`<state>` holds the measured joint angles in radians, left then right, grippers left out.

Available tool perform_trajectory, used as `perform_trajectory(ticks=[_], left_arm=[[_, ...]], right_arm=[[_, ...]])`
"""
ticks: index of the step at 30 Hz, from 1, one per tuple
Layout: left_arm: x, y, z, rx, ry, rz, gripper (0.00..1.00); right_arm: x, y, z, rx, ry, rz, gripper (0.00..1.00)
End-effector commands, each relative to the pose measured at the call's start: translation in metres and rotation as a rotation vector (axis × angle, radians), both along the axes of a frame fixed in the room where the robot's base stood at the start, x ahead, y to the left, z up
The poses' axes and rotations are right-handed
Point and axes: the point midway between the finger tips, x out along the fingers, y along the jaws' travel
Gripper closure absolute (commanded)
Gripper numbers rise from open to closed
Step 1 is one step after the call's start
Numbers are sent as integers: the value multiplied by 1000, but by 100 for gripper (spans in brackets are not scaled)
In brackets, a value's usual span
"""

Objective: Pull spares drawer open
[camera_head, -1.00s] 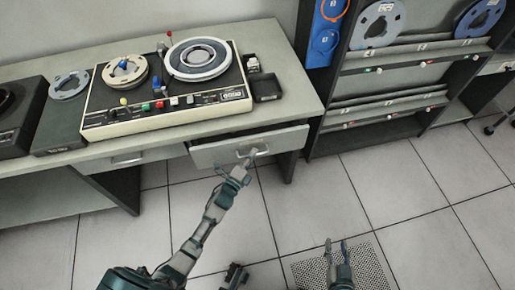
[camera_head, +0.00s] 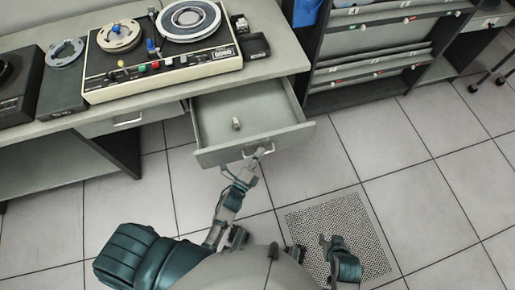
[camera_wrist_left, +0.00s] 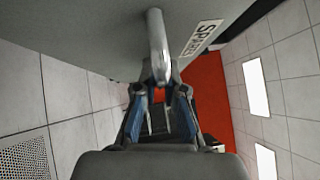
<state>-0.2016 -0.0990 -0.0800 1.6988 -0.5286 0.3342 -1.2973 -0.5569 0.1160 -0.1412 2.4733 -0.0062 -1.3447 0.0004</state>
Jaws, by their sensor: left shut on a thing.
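The spares drawer (camera_head: 215,118) is pulled well out from under the desk's right part. Its inside shows, with one small pale object (camera_head: 236,123) lying on its floor. My left gripper (camera_head: 258,158) is at the drawer's front, shut on the drawer handle (camera_head: 262,150). In the left wrist view, the handle (camera_wrist_left: 157,45) runs between the fingers of the left gripper (camera_wrist_left: 159,92), beside a label (camera_wrist_left: 203,37) reading "SPARES". My right gripper (camera_head: 325,240) is low in the head view, apart from the drawer, with its fingers small and partly overlapped.
A tape machine (camera_head: 160,60) and a small dark tray (camera_head: 254,46) stand on the desk (camera_head: 60,124). A second drawer (camera_head: 125,122) on the left is closed. A rack (camera_head: 370,50) stands to the right. A perforated floor tile (camera_head: 350,225) lies below; the floor around is clear.

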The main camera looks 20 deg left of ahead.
Motion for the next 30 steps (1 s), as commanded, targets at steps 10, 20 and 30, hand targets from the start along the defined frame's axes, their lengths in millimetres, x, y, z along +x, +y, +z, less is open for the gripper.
perform_trajectory(ticks=[10,20,30], left_arm=[[-4,-2,-5,5,10,1,100],[-3,-2,-3,4,8,0,65],[-15,0,-4,2,6,1,65]], right_arm=[[-2,-2,-1,-1,12,-2,60],[-2,-2,-1,-2,11,-2,60],[-3,-1,-1,0,11,0,60]])
